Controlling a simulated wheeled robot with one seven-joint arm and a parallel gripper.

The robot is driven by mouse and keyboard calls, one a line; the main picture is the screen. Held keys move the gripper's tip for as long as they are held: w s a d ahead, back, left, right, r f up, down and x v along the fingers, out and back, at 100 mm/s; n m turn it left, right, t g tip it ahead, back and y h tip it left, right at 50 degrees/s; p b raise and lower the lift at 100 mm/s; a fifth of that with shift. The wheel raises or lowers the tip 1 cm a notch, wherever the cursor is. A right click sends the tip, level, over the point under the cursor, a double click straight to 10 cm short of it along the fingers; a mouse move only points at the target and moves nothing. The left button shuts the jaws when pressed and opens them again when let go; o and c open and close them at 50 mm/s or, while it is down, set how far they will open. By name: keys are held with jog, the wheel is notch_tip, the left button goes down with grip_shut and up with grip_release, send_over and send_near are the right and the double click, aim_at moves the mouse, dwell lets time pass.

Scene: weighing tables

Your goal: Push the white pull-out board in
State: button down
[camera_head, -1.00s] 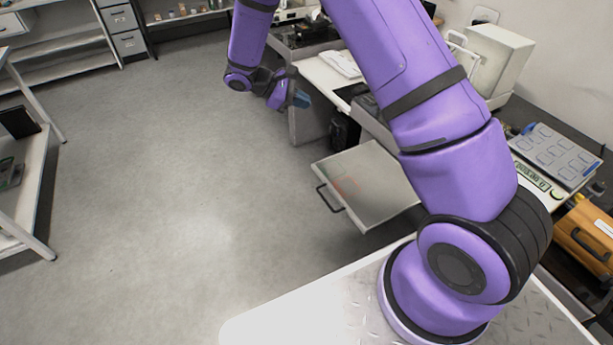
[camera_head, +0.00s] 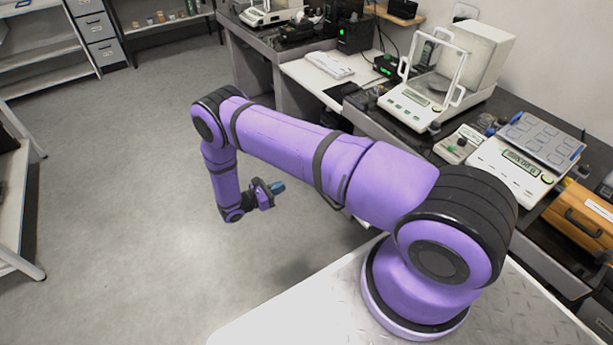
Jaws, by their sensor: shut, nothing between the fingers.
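My gripper (camera_head: 278,187) is shut and empty, with bluish fingertips. It hangs over the floor at the centre, pointing right toward the bench side, and touches nothing that I can see. The white pull-out board does not show clearly now. The floor is bare where its tray-like surface and black handle stuck out a second ago. My purple arm covers the bench front there, so I cannot tell how far in the board sits.
A bench runs along the right with a balance with a clear shield (camera_head: 410,105), another balance (camera_head: 520,165) and an orange case (camera_head: 580,222). A low white desk section (camera_head: 300,72) is at the back. Shelving (camera_head: 25,200) stands at the left edge. The floor (camera_head: 120,200) is clear.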

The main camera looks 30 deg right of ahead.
jog(key=d+f, duration=0.1)
jog(key=d, duration=1.2)
jog(key=shift+d+f, duration=0.15)
jog(key=shift+d, duration=0.2)
jog(key=d, duration=1.8)
jog(key=w+d, duration=0.1)
jog(key=d, duration=0.9)
jog(key=shift+d, duration=0.1)
